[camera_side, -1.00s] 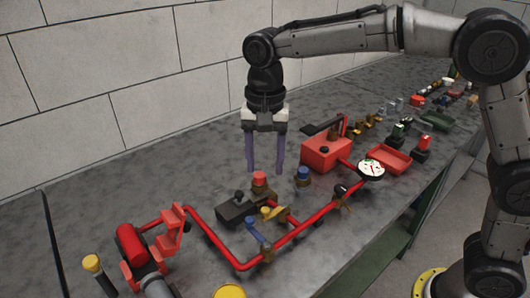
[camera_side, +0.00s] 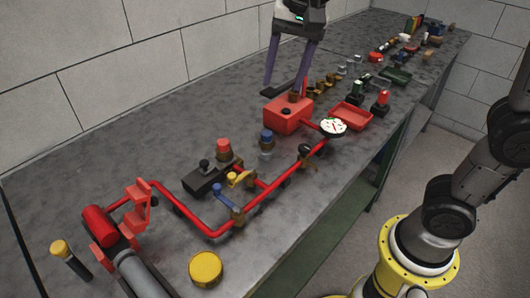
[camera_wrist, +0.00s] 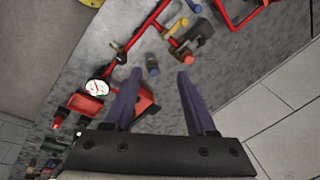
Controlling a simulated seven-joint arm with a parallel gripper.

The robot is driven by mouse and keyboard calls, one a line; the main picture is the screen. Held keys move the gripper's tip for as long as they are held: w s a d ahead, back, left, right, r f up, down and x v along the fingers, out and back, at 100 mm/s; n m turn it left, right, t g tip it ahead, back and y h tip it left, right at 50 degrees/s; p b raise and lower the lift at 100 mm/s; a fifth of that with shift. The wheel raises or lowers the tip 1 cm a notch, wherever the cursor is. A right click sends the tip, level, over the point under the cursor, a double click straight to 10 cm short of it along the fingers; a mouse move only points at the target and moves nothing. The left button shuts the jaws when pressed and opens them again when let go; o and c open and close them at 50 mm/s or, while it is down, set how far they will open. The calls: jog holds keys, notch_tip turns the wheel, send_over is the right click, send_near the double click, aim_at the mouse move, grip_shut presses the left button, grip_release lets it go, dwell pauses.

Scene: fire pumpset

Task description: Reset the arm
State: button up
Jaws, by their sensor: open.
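My gripper (camera_side: 290,72) is at the top of the side view, above the red pump box (camera_side: 287,114). Its two purple fingers are apart with nothing between them. In the wrist view my gripper (camera_wrist: 156,82) also shows open and empty. The red box (camera_wrist: 146,101) is partly hidden behind the left finger there. The black lever of the box lies close to the fingers in the side view; I cannot tell whether they touch.
Red piping (camera_side: 219,232) with blue and yellow valves and a white gauge (camera_side: 333,126) lies on the grey bench. A red tray (camera_side: 351,116), a green tray (camera_side: 395,75) and several small parts stand towards the back.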

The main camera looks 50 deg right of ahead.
jog(key=s+d+f+n+t, duration=0.25)
jog(key=s+d, duration=0.35)
jog(key=s, duration=0.7)
jog(key=s+d+f+n, duration=0.1)
jog(key=s+f+n, duration=0.3)
jog(key=f+n, duration=0.3)
jog(key=shift+n+t, duration=0.35)
